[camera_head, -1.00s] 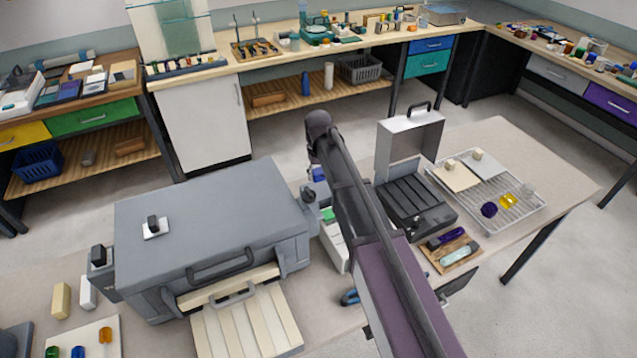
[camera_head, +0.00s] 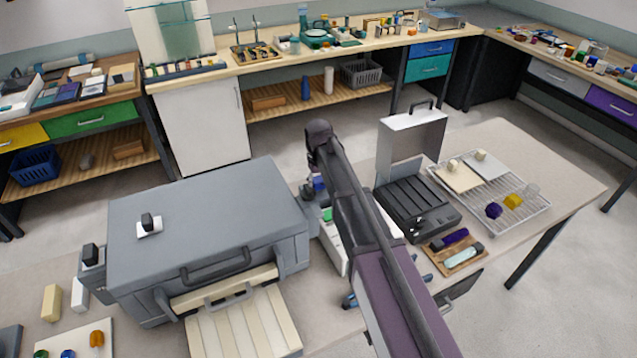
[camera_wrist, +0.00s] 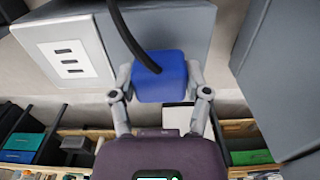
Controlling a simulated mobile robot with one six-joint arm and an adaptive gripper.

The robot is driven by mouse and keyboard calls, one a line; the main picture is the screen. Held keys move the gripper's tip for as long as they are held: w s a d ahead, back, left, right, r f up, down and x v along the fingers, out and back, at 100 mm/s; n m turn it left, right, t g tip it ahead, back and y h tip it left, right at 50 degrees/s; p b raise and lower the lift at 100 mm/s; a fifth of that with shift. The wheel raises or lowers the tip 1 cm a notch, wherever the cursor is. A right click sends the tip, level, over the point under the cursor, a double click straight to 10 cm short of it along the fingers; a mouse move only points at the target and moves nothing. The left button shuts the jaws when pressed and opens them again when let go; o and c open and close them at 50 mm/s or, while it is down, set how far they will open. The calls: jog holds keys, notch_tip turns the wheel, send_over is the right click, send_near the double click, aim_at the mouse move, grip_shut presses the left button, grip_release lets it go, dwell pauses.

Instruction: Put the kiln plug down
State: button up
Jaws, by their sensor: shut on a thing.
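The kiln plug is a blue block (camera_wrist: 158,78) with a thick black cable, seen in the wrist view. My gripper (camera_wrist: 161,88) is shut on it, with one finger on each side. In the head view a small piece of blue (camera_head: 318,183) shows beside my arm, and my arm hides most of the gripper. The kiln (camera_head: 205,215) is a large grey box on the table to the left of my arm. A pale panel with three dark slots (camera_wrist: 70,62) is near the plug in the wrist view, apart from it.
A black case with a raised lid (camera_head: 415,205) and a wire rack (camera_head: 530,212) stand right of my arm. A wooden tray with dark and pale rods (camera_head: 456,257) lies in front of the case. A white box with a green part (camera_head: 333,243) is close beside my arm.

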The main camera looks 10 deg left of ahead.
aim_at(318, 179)
jog(key=shift+f+b, duration=0.6)
jog(key=o, duration=1.3)
jog(key=shift+r, duration=0.1)
notch_tip(318, 179, up, 13)
jog(key=p, duration=1.3)
